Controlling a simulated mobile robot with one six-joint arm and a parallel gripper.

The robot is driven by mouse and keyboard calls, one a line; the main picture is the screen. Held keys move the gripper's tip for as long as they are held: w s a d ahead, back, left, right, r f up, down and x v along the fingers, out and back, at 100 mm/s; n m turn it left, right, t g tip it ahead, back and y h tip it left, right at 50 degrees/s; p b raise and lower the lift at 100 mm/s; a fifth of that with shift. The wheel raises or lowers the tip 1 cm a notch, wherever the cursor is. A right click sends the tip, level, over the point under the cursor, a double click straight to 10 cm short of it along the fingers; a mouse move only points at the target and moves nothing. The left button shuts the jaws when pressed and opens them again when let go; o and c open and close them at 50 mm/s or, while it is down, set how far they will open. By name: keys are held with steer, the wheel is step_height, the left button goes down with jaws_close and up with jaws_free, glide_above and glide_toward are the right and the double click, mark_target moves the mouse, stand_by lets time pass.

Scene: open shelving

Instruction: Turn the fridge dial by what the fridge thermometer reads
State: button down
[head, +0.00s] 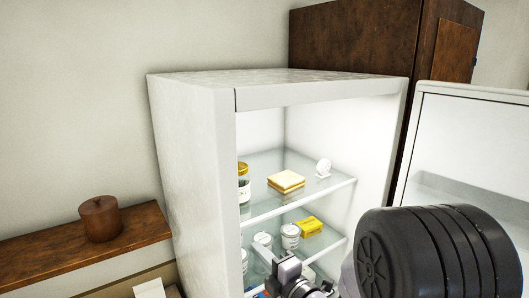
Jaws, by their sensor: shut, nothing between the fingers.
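The white fridge (190,170) stands open, its lit inside facing me. A small round white thing on a foot (323,167) stands at the right of the upper glass shelf. It looks like a thermometer, but its face is too small to read. I cannot make out the dial. My gripper (280,262) is at the bottom of the head view, in front of the lower shelves. It is shut and empty, and my arm partly hides the lower right of the fridge.
The upper shelf (290,206) holds a gold-lidded jar (243,185) and a sandwich (286,181). The lower shelf holds white tubs (290,235) and a yellow box (311,227). The open door (470,140) is at right. A wooden pot (100,218) stands on a counter at left.

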steer(key=w+a+n+p, duration=0.1)
steer(key=n, duration=0.1)
steer(key=w+a+r+n+p, duration=0.1)
steer(key=n, duration=0.1)
steer(key=w+a+n+p, duration=0.1)
steer(key=n, duration=0.1)
steer(key=shift+w+a+r, duration=0.1)
steer(key=shift+a+r, duration=0.2)
steer(key=shift+r, duration=0.05)
stand_by(0.5)
steer(key=shift+f, duration=0.25)
stand_by(0.8)
steer(key=shift+r, duration=0.1)
steer(key=v, duration=0.6)
steer(key=shift+r, duration=0.2)
